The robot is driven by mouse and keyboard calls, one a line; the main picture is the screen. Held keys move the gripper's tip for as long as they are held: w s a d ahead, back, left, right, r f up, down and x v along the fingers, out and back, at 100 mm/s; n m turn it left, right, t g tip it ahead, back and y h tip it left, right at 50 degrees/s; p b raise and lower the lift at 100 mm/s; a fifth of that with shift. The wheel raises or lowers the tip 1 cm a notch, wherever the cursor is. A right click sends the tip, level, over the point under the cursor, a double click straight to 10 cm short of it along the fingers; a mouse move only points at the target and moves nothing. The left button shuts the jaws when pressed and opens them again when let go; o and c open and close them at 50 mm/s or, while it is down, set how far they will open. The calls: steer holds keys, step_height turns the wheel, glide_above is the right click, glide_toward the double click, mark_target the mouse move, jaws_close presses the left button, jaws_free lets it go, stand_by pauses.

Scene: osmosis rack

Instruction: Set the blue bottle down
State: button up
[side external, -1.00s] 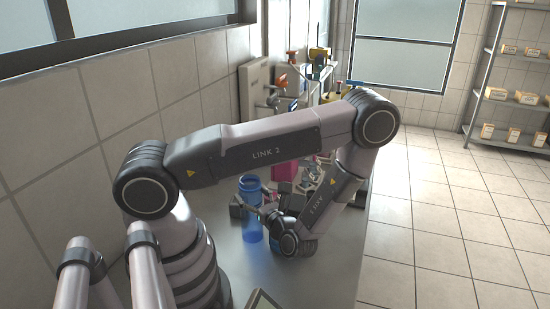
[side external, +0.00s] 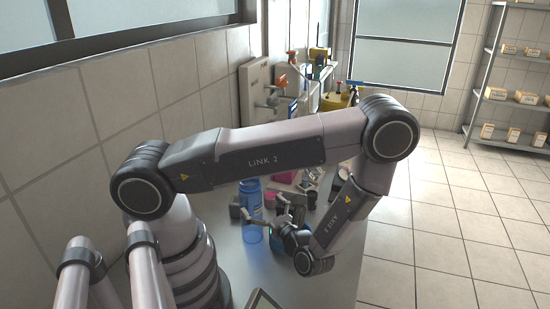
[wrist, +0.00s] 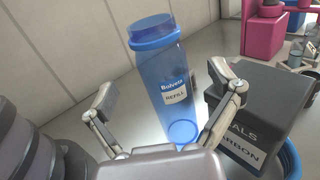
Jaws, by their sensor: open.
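The blue bottle (side external: 251,206) stands upright on the grey bench, just left of my gripper (side external: 268,212) in the side view. In the wrist view the translucent blue bottle (wrist: 163,68) carries a "REFILL" label. It appears tilted there because of the camera angle. My gripper (wrist: 162,88) is open, with one finger on each side of the bottle's outline and clear gaps to it. The fingers look backed off from the bottle. Part of the bottle's foot is hidden behind my gripper's body in the wrist view.
A dark box (wrist: 255,108) labelled "CARBON" stands close right of the bottle in the wrist view, near the right finger. A blue round rim (wrist: 292,158) shows beside it. A pink item (wrist: 262,28) stands farther back. The tiled wall runs along the left.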

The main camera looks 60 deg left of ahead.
steer(key=d, duration=0.7)
steer(key=s+r+n+t+h, duration=0.3)
steer(key=r+n+h, duration=0.5)
steer(key=r, duration=0.5)
steer(key=s+d+r+n+t+h, duration=0.1)
steer(key=s+r+n+t+h, duration=0.2)
steer(key=r+n+h, duration=0.5)
step_height(320, 180, up, 6)
steer(key=shift+s+d+r+t+h, duration=0.15)
steer(key=shift+s+r+t+h, duration=0.1)
steer(key=shift+t+h, duration=0.5)
steer(key=shift+o, duration=0.4)
steer(key=shift+s+r+n, duration=0.2)
steer(key=shift+r+n, duration=0.1)
